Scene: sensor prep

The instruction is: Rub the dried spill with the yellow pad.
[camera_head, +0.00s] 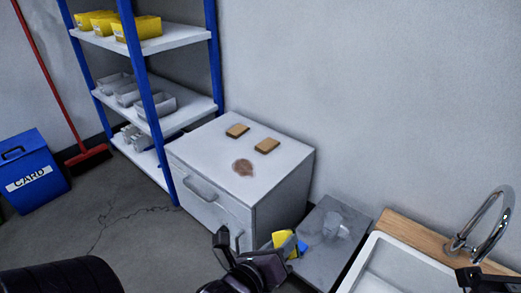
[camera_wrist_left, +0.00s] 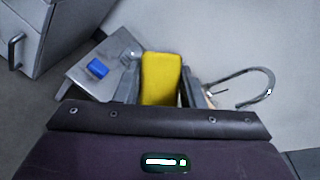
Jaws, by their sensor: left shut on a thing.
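The dried spill (camera_head: 243,167) is a brown blotch on the white top of the drawer cabinet (camera_head: 212,150). The yellow pad (camera_head: 283,239) is between the fingers of my left gripper (camera_head: 272,254), which is shut on it; the pad also stands upright between the fingers in the left wrist view (camera_wrist_left: 161,78). My left gripper holds it in front of the cabinet's right side, lower in the head picture than the spill and apart from it. A dark part at the lower right edge looks like my right gripper (camera_head: 488,280); its fingers are not clear.
Two tan pads (camera_head: 237,130) (camera_head: 267,145) lie behind the spill. A low grey table (camera_head: 325,240) with a blue block (camera_wrist_left: 97,69) stands right of the cabinet, then a sink with a curved tap (camera_head: 488,222). A blue-posted shelf (camera_head: 150,100) stands at the left.

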